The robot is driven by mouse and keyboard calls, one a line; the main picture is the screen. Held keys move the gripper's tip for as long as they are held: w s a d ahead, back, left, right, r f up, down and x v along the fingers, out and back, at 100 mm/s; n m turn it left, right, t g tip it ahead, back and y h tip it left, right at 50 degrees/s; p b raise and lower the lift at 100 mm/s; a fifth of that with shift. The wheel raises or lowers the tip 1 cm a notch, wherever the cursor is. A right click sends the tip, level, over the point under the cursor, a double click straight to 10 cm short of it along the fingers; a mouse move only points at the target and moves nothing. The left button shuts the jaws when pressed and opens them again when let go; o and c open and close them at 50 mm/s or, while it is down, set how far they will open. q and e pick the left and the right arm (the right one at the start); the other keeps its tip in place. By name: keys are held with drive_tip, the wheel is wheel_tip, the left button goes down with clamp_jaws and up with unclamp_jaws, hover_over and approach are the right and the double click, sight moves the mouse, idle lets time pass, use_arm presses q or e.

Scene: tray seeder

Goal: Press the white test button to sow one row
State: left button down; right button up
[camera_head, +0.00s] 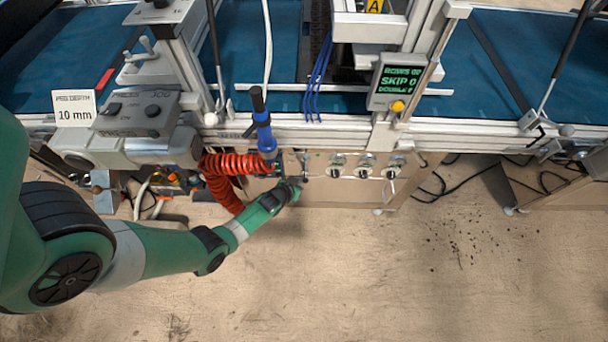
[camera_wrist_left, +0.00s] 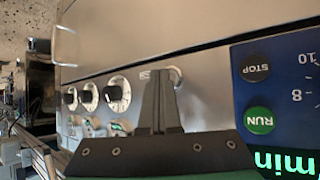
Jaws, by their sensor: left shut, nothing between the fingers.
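My left gripper (camera_head: 298,184) is at the front panel (camera_head: 318,186) below the machine's rail, left of the panel's knobs. In the left wrist view its fingers (camera_wrist_left: 160,76) are shut and empty, pointing at the metal panel. A round, silver-rimmed fitting (camera_wrist_left: 175,75) shows just behind the right fingertip, partly hidden by it. I cannot tell whether it is the white test button, or whether the fingertips touch it. No white button shows clearly in either view. My right gripper is not in view.
Several round dials, one dial (camera_wrist_left: 118,95) nearest, lie left of the fingers. A blue panel with a green RUN button (camera_wrist_left: 259,120) and black STOP button (camera_wrist_left: 257,67) is at right. A coiled red hose (camera_head: 232,164) hangs beside my forearm. A display (camera_head: 397,82) stands above.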

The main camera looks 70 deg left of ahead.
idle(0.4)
use_arm(q)
drive_tip(key=shift+s+d+b, duration=0.3)
drive_tip(key=shift+s+d, duration=0.05)
drive_tip(key=shift+d, duration=0.45)
drive_tip(key=d, duration=0.1)
drive_tip(key=s+d+b, duration=0.1)
drive_tip(key=d, duration=0.1)
drive_tip(key=s+d+b, duration=0.1)
drive_tip(key=shift+d, duration=0.3)
drive_tip(key=shift+r, duration=0.1)
idle(0.7)
